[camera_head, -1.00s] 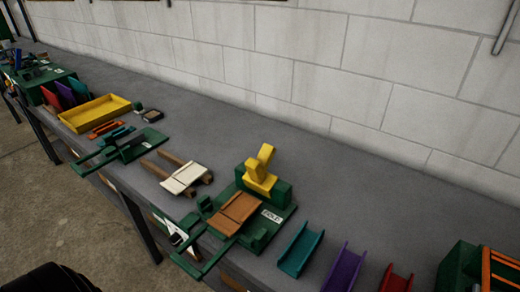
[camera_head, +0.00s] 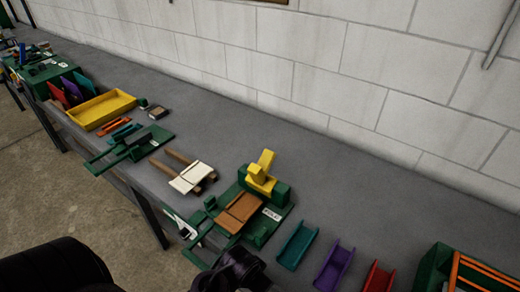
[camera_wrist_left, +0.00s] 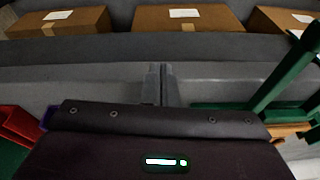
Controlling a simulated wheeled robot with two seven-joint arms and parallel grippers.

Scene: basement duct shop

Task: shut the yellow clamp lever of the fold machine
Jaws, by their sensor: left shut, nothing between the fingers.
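The green fold machine (camera_head: 280,198) stands on the grey bench in the head view, with a small white label and a brown plate (camera_head: 240,212) on its bed. Its yellow clamp lever (camera_head: 265,162) sticks up at a tilt above a yellow block at the back. My left gripper (camera_head: 240,272) is a dark shape at the bottom edge of the head view, in front of the machine and apart from the lever. In the left wrist view its fingers (camera_wrist_left: 160,85) are together and empty. The lever does not show there. My right gripper is not in view.
Teal (camera_head: 297,246), purple (camera_head: 334,268) and red (camera_head: 378,278) channels lie right of the machine. Left are a white plate on brown bars (camera_head: 192,178), another green machine (camera_head: 135,145) and a yellow tray (camera_head: 100,109). Cardboard boxes (camera_wrist_left: 190,18) show in the wrist view.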

